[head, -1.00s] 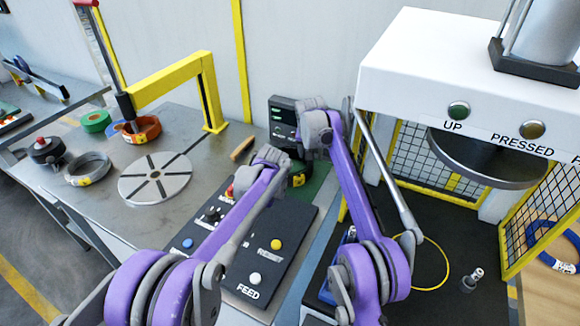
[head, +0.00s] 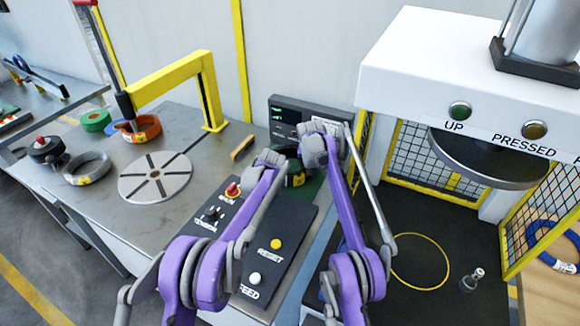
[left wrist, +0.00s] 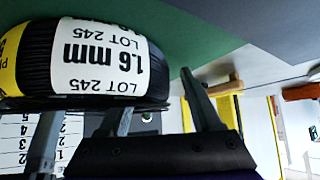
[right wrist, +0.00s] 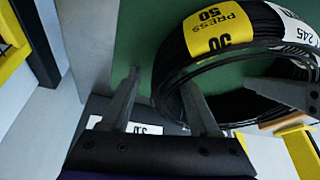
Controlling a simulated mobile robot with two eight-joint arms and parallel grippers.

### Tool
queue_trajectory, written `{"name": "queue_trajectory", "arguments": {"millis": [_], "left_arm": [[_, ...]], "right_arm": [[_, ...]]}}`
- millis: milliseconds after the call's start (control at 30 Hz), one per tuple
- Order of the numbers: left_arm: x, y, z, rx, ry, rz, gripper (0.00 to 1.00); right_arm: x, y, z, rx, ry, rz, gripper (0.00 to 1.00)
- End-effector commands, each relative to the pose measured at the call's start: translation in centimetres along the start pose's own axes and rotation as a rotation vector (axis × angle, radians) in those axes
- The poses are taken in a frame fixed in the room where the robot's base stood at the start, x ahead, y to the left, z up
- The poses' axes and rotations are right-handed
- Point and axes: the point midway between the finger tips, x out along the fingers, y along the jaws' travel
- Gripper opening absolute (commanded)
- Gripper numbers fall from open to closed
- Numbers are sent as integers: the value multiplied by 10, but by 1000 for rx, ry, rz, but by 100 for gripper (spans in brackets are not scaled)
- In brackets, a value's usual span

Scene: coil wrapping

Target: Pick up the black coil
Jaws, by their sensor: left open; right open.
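The black coil (head: 297,179) lies on a green mat, largely hidden behind my arms in the head view. In the left wrist view the coil (left wrist: 35,60) shows a white "1.6 mm LOT 245" label and a yellow label. The right wrist view shows the coil (right wrist: 255,22) with a yellow "PRESS 50" label. My left gripper (left wrist: 156,94) is open at one side of the coil. My right gripper (right wrist: 160,76) is open at another side, its fingers apparently straddling the coil's wall. Contact cannot be told.
A control panel (head: 270,262) with buttons lies in front of the mat, and a display (head: 286,112) stands behind it. The press (head: 430,60) rises at right. A yellow ring (head: 420,261) lies on its dark bed. Orange, green and grey coils sit at left.

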Motion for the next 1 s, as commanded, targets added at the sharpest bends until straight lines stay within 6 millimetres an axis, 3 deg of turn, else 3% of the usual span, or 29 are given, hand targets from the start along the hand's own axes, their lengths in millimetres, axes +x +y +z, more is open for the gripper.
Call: {"name": "queue_trajectory", "arguments": {"millis": [167, 500, 1000], "left_arm": [[0, 0, 0, 0, 0, 0, 63], [0, 0, 0, 0, 0, 0, 2], [0, -1, 0, 0, -1, -1, 0]], "right_arm": [[0, 0, 0, 0, 0, 0, 60], [0, 0, 0, 0, 0, 0, 0], [0, 1, 0, 0, 0, 1, 0]]}}
